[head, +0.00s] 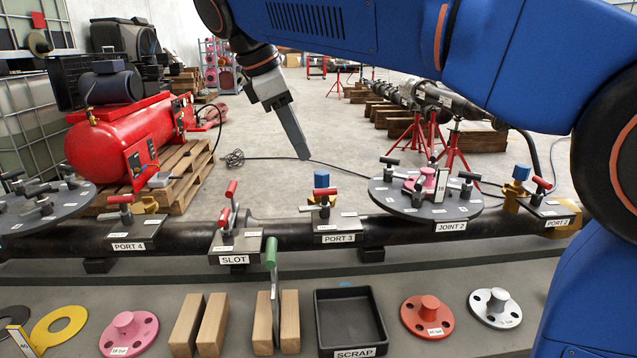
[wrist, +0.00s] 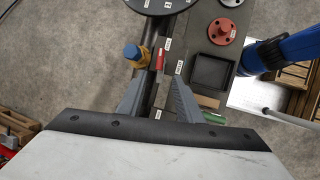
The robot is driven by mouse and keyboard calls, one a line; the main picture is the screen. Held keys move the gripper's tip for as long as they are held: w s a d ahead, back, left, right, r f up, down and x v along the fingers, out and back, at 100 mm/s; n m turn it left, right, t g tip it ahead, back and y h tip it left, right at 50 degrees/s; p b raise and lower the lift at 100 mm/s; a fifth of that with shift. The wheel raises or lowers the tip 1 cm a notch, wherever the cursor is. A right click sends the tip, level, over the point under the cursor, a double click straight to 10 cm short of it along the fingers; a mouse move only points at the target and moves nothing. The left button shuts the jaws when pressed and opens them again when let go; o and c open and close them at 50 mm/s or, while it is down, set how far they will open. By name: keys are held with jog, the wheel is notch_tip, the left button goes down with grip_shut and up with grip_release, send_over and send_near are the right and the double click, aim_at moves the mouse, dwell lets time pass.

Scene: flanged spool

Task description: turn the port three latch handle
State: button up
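The port three latch (head: 322,212) sits on a small plate on the dark pipe, behind the PORT 3 label (head: 338,239). Its red handle (head: 326,191) lies roughly level, beside a blue-topped brass fitting (head: 321,179). In the wrist view the red handle (wrist: 160,59) shows just beyond the fingertips, right of the blue-and-yellow fitting (wrist: 132,53). My gripper (head: 303,154) hangs above and behind the pipe in the head view, apart from the handle. In the wrist view my gripper (wrist: 157,80) is open, with nothing between its fingers.
The JOINT 2 disc (head: 388,205), carrying tools, stands right of port three. The slot plate (head: 222,244) with upright red handles is to the left. In front are a green-handled tool (head: 270,252) between wooden blocks and a black SCRAP tray (head: 320,320). Air above the pipe is clear.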

aim_at(319, 191)
jog(key=x, duration=1.1)
jog(key=shift+d+f, duration=0.2)
jog(key=shift+f, duration=0.15)
grip_shut()
